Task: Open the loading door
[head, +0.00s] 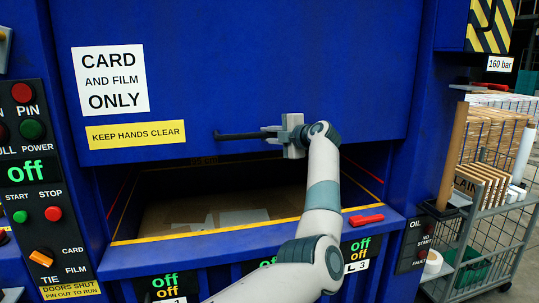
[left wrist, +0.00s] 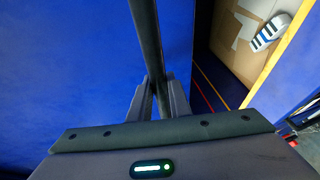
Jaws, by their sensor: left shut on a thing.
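The loading door (head: 255,65) is a large blue panel with a "CARD AND FILM ONLY" sign. Its lower edge stands above the sill, so a wide gap shows below it. A dark bar handle (head: 236,135) runs along the door's lower part. My left gripper (head: 278,133) is shut on the right part of this handle. In the left wrist view the handle (left wrist: 146,35) passes between the fingers of the left gripper (left wrist: 158,92). My right gripper is not in view.
The chamber below the door holds flat cardboard (head: 243,216) and pale scraps. A yellow-edged sill (head: 160,239) and a red lever (head: 367,219) lie below. A control panel (head: 32,190) stands left, reading "off". A loaded wire cart (head: 490,220) stands right.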

